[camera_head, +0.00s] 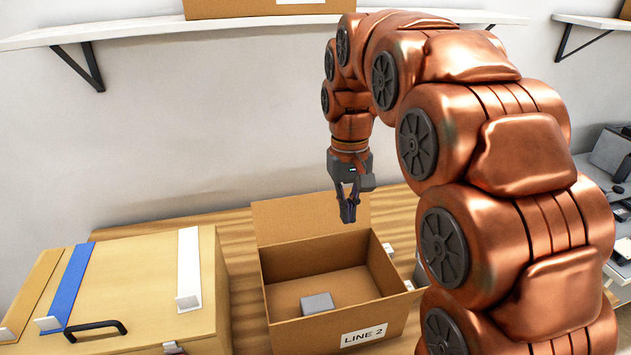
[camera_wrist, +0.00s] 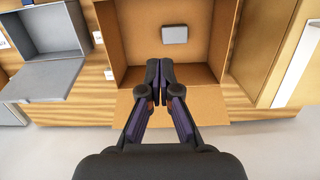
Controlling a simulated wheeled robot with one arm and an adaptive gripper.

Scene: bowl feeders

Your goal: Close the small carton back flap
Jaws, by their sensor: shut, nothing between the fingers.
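The small carton (camera_head: 362,328) is a brown open-topped box with a "LINE 2" label on its front, standing on the wooden table. Its back flap (camera_head: 290,218) is open, rising from the back edge and seeming to lean outward. In the wrist view the carton (camera_wrist: 229,37) is at the top and the flap (camera_wrist: 208,105) lies below it, partly hidden by my fingers. A grey block (camera_head: 317,303) lies inside on the carton floor. My gripper (camera_head: 348,216) is shut and empty, pointing down above the carton's back edge, in front of the flap's right part in the head view.
A light wooden case (camera_head: 140,262) with a dark handle and blue and white strips stands close on the left. A grey open box (camera_wrist: 45,27) shows on the wrist view's left. A wall shelf (camera_head: 130,32) bearing another carton (camera_head: 260,8) is behind.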

